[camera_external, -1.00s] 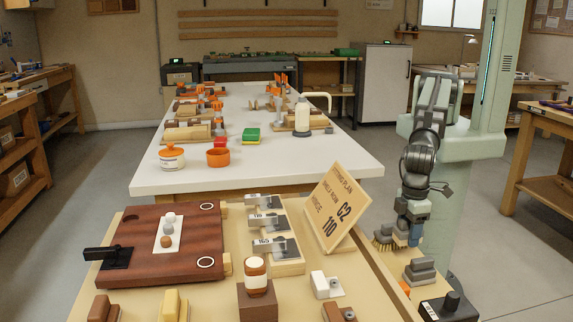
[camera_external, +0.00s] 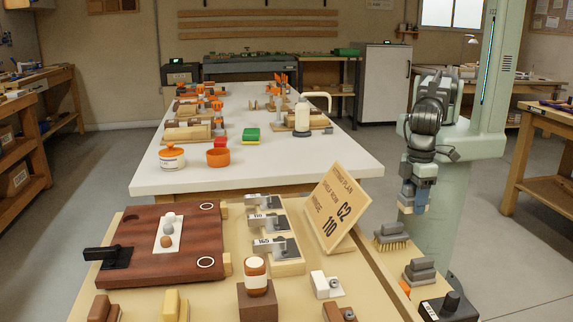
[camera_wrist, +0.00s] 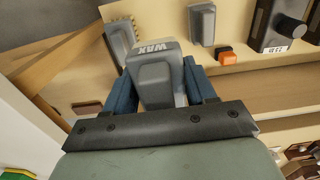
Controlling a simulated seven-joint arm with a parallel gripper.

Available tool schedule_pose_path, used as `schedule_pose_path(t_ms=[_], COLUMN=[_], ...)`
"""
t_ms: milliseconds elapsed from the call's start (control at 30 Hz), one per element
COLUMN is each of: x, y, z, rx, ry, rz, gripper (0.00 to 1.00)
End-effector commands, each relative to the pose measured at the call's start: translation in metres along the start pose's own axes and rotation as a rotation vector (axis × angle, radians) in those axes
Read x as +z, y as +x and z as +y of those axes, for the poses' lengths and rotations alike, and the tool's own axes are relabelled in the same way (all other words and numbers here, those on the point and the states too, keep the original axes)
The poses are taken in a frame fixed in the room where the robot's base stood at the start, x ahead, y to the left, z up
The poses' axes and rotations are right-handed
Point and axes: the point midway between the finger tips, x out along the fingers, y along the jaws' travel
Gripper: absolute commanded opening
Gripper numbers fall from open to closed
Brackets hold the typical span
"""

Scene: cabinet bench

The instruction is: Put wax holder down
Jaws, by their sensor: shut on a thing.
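The wax holder (camera_wrist: 155,78) is a grey block with a raised grip and the word WAX in white on its edge. In the wrist view it sits between the two blue fingers of my gripper (camera_wrist: 150,88), which is shut on it. In the external view my gripper (camera_external: 413,203) hangs at the right, above and behind the brush. The wax holder is small and hard to make out there.
A grey-backed brush (camera_external: 391,237) stands on the bench's right ledge close to my gripper. Nearer the camera on that ledge are a stepped grey block (camera_external: 420,271) and a black box with a knob (camera_external: 449,308). A sign (camera_external: 337,209) stands to the left.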

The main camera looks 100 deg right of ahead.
Motion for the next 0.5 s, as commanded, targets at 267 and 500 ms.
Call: schedule_pose_path(t_ms=[267,500], x=[-0.001,-0.001], y=[-0.066,-0.116], z=[-0.001,-0.001], rx=[-0.003,-0.002], ry=[0.000,0.000], rz=[0.002,0.002], gripper=[0.20,0.20])
